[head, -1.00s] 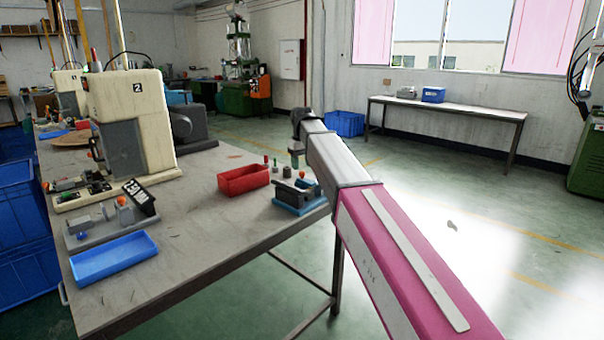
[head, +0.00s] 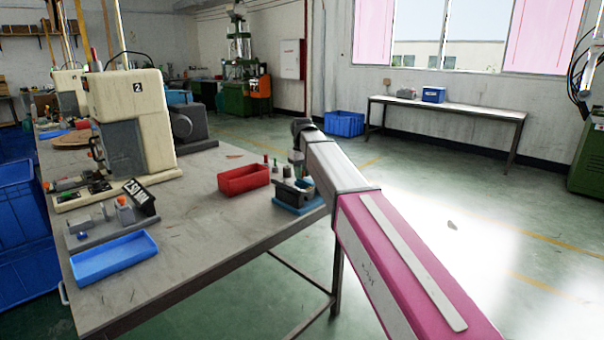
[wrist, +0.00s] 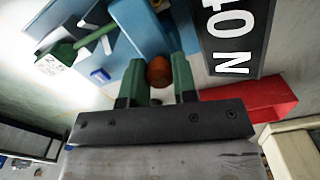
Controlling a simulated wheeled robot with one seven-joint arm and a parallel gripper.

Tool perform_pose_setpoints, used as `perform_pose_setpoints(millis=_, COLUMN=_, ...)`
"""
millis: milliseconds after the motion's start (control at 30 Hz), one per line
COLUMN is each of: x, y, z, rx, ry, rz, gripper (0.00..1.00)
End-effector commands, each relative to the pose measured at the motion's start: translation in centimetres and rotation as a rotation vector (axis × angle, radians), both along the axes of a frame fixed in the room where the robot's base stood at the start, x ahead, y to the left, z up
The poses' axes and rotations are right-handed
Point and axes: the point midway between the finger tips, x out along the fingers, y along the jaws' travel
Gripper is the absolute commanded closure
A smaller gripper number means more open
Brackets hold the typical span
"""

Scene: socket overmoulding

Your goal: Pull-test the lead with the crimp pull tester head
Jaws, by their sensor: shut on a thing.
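My gripper (wrist: 160,62) has two green fingers closed around a round orange-brown piece (wrist: 159,72), seen end-on in the wrist view. I cannot tell whether this is the tester head itself or a knob on it. In the head view my gripper (head: 298,160) is low over a dark fixture on a blue base (head: 300,207) at the bench's right edge; my arm partly hides both. The blue body (wrist: 140,25) in the wrist view lies just beyond the fingers. A black sign reading "40 N" (wrist: 231,35) stands right of them. I cannot make out the lead.
A red tray (head: 243,180) is left of the fixture, with small upright pieces between. A blue tray (head: 115,258), a grey fixture and a cream machine marked 2 (head: 135,120) occupy the bench's left. The front middle of the bench (head: 210,225) is clear.

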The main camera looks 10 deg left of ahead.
Motion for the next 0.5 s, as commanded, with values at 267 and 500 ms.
perform_pose_setpoints(millis=267, x=2.5, y=2.9, z=0.1, rx=-0.001, ry=0.001, rz=0.000, gripper=1.00)
perform_pose_setpoints(millis=500, x=2.9, y=3.7, z=0.0, rx=0.002, ry=-0.001, rz=0.000, gripper=1.00)
